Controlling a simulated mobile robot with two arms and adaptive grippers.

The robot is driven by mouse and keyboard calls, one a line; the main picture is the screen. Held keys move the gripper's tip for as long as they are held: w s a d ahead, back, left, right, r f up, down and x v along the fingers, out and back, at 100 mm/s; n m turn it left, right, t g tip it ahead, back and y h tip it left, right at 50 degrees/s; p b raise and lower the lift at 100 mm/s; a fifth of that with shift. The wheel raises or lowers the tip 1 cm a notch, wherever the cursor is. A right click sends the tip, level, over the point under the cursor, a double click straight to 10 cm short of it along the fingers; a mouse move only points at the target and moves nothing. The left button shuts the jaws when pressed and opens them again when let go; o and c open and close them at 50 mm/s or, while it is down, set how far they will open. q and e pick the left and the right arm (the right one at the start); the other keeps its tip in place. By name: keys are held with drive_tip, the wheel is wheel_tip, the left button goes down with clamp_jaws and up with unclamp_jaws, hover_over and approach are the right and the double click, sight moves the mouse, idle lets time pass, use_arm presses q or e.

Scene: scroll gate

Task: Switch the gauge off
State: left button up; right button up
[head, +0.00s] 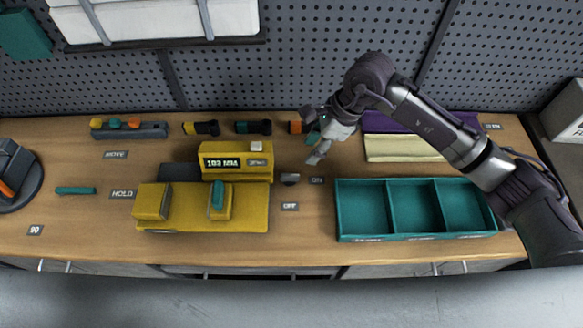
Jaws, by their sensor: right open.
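The yellow gauge (236,162) stands on the workbench with a lit display that reads 103 MM. A small dark knob (290,179) sits on the bench just right of it. An ON label (317,181) lies to the right of the knob, and an OFF label (290,206) lies in front of it. Which way the knob points is too small to tell. My right gripper (315,143) is open and empty, above and behind the knob, apart from it. My left gripper is not in view.
A yellow base with two blocks (152,201) lies in front of the gauge. A teal three-compartment tray (360,238) stands to the right. Screwdriver-like tools (201,128) and a folded cloth (405,148) lie at the back. HOLD (122,194) and MOVE (116,155) labels are at left.

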sight(291, 175)
drive_tip(key=p+x, duration=0.3)
drive_tip(key=x, duration=0.8)
drive_tip(key=shift+s+a, duration=0.1)
drive_tip(key=shift+a, duration=0.1)
drive_tip(key=shift+a+f+p, duration=0.2)
drive_tip(key=shift+f+p, duration=0.1)
drive_tip(key=shift+f, duration=0.3)
clamp_jaws()
